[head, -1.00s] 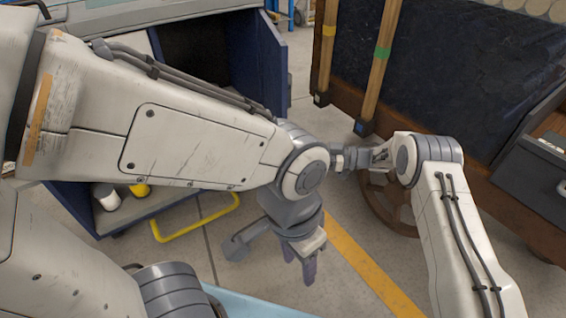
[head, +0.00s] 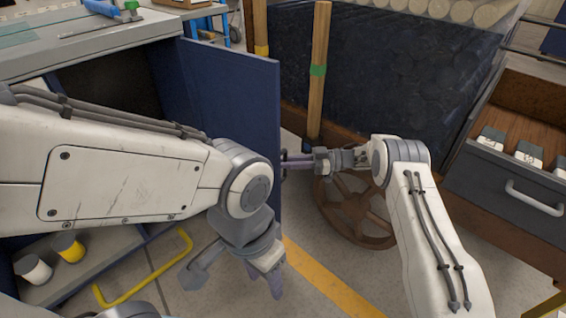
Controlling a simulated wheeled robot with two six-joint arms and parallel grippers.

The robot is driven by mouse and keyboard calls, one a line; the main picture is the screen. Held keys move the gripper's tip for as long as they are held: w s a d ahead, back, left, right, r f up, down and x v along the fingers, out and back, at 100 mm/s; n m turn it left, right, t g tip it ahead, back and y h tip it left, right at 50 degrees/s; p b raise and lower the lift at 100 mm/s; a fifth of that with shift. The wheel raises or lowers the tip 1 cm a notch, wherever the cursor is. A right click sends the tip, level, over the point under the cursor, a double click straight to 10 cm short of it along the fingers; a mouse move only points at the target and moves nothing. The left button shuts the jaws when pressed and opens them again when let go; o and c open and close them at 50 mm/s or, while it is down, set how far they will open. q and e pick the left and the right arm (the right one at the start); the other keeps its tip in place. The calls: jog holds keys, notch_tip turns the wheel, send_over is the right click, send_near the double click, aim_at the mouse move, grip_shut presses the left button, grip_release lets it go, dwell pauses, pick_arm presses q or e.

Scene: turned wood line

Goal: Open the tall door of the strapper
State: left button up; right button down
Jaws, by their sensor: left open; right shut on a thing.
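The strapper's tall door (head: 235,120) is a blue panel standing swung out from the dark opening of the cabinet at the left of the head view. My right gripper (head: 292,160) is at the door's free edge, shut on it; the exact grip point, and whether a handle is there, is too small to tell. My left gripper (head: 270,280) hangs open and empty, pointing down over the floor in front of the door. My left forearm hides part of the cabinet and the lower door.
A yellow bar handle (head: 147,278) juts out low at the left, near a white can (head: 33,270) and a yellow can (head: 68,247). An open drawer (head: 505,180) is at the right.

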jog(key=c, duration=0.8)
grip_release()
jog(key=shift+c, duration=0.2)
jog(key=shift+a, duration=0.2)
jog(key=shift+d, duration=0.1)
jog(key=w+d+p, duration=0.1)
jog(key=d, duration=0.6)
jog(key=shift+d+p, duration=0.15)
jog(key=shift+p, duration=0.2)
